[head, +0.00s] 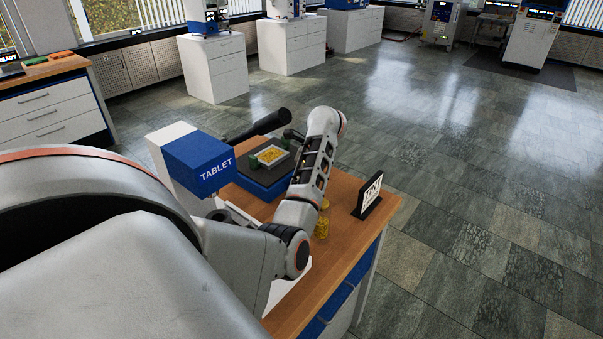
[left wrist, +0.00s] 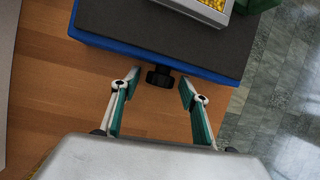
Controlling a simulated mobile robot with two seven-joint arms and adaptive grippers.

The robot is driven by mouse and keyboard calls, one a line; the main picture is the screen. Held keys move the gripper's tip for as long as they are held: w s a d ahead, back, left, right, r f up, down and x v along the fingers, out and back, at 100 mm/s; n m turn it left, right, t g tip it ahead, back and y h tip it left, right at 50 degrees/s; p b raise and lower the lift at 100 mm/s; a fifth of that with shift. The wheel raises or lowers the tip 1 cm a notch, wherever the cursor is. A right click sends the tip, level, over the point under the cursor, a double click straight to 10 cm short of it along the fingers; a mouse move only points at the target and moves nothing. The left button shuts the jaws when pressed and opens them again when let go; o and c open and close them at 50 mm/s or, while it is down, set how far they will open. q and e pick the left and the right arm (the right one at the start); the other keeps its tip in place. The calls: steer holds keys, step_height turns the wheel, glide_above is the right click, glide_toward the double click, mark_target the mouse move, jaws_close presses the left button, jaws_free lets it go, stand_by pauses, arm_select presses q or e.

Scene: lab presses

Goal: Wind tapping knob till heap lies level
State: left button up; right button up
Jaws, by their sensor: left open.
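The black tapping knob (left wrist: 159,75) sticks out of the front edge of a blue base with a dark grey top (left wrist: 150,30). My left gripper (left wrist: 160,82) is open, its green-padded fingers on either side of the knob with gaps visible. A yellow heap (head: 271,154) lies in a pale tray on the base; in the left wrist view only the tray's corner (left wrist: 190,6) shows, so I cannot tell how level the heap is. In the head view my left arm hides the knob and the fingers. My right gripper is not in view.
The blue and white TABLET press (head: 200,162) stands left of the base on the wooden bench (head: 345,225). A jar of yellow pieces (head: 322,222) and a small sign (head: 370,196) stand to the right. A green block (left wrist: 256,5) sits beside the tray.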

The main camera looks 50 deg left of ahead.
arm_select(q)
steer(key=c, duration=1.1)
steer(key=shift+w, duration=0.1)
